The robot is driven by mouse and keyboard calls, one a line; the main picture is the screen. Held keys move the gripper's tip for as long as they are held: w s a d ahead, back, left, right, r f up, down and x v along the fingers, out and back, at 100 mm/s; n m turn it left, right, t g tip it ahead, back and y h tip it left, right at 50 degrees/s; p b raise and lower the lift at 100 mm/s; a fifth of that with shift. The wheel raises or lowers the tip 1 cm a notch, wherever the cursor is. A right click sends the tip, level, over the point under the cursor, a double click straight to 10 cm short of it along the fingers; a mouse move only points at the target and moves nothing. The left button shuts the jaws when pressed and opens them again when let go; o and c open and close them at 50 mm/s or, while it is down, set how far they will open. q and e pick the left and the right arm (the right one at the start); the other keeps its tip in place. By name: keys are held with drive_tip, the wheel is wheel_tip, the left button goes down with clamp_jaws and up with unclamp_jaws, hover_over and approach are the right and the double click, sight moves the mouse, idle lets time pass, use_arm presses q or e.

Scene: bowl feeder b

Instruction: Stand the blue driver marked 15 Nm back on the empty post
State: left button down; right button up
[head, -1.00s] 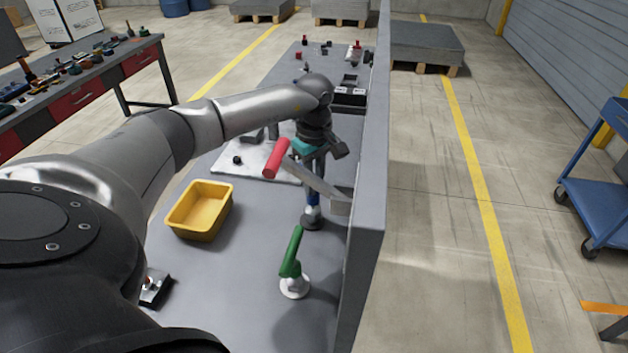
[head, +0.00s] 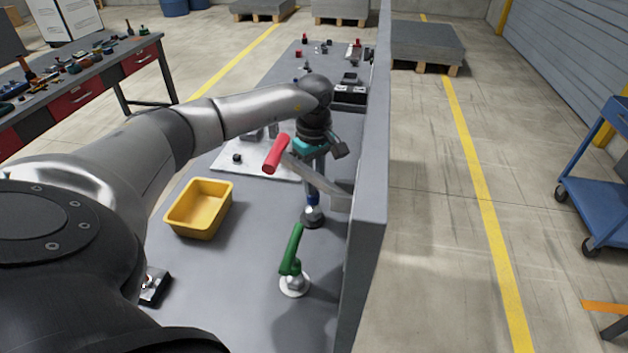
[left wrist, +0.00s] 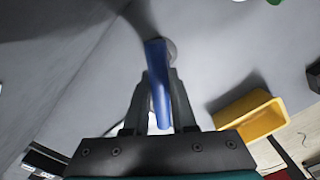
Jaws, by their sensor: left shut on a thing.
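My left gripper (head: 315,172) points down above the bench and is shut on the blue driver (head: 312,198). In the left wrist view the blue driver (left wrist: 157,75) runs between the fingers (left wrist: 160,105), its far end over a round grey base (left wrist: 172,50). In the head view this round base (head: 312,217) is directly under the driver. I cannot tell whether the driver is seated on its post or just above it. No marking is legible. A green driver (head: 292,250) leans on a white round base (head: 294,285) nearer me. My right gripper is not in view.
A red handle (head: 277,154) and a grey bracket (head: 325,185) are close beside my left gripper. A grey wall panel (head: 362,245) bounds the bench at right. A yellow bin (head: 199,208) stands left; it also shows in the left wrist view (left wrist: 252,116). Bench between is clear.

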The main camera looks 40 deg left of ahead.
use_arm(q)
drive_tip(key=shift+f, duration=0.25)
idle(0.3)
drive_tip(key=c, duration=0.7)
unclamp_jaws()
drive_tip(key=shift+f, duration=0.1)
drive_tip(key=shift+o, duration=0.2)
wheel_tip(320, 180, up, 15)
drive_tip(key=shift+r, duration=0.2)
